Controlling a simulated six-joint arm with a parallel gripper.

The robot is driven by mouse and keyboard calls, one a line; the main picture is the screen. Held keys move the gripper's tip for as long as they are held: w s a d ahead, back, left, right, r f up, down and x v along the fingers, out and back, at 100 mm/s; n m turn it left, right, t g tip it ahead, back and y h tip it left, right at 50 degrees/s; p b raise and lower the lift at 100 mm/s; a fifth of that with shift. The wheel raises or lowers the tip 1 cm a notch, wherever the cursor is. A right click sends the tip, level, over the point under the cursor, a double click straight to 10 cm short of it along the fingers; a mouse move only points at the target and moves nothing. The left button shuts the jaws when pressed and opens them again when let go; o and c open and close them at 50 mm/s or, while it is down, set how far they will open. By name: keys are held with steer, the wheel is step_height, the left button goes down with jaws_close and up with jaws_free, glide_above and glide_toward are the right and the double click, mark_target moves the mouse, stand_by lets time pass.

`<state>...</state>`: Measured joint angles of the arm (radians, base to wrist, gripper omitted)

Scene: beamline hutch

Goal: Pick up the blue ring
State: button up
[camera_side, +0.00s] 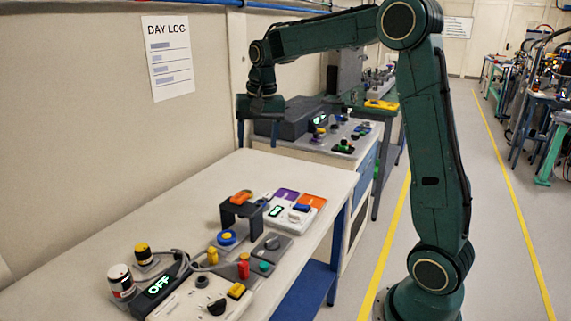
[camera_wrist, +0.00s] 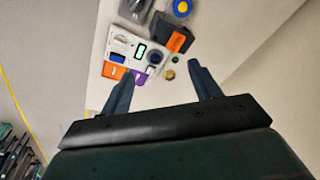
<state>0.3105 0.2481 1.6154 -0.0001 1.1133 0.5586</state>
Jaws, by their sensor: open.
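A round blue ring-like piece with a yellow middle (camera_side: 227,237) sits on a grey plate among the parts on the near bench. It also shows at the top edge of the wrist view (camera_wrist: 208,4), partly cut off. My gripper (camera_side: 262,105) is high above the far end of the bench, well apart from it. In the wrist view my gripper (camera_wrist: 162,70) has its two dark fingers spread, with nothing held between them.
A dark stand with an orange block (camera_side: 241,197) rises beside the ring. White, purple and orange panels (camera_side: 287,194) lie behind it. A box reading OFF (camera_side: 160,284), a cable, knobs and a white jar (camera_side: 121,281) lie nearer.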

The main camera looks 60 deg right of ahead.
steer(key=w+d+f+m+g, duration=0.1)
steer(key=w+d+f+m, duration=0.2)
steer(key=w+d+f, duration=0.25)
steer(key=m, duration=0.2)
glide_above(261, 201)
step_height(261, 201, down, 7)
steer(key=shift+r+g+y, duration=0.15)
steer(key=shift+g+y, duration=0.15)
steer(key=shift+g, duration=0.1)
steer(key=shift+f, duration=4.3)
steer(key=shift+f, duration=2.55)
steer(key=c, duration=1)
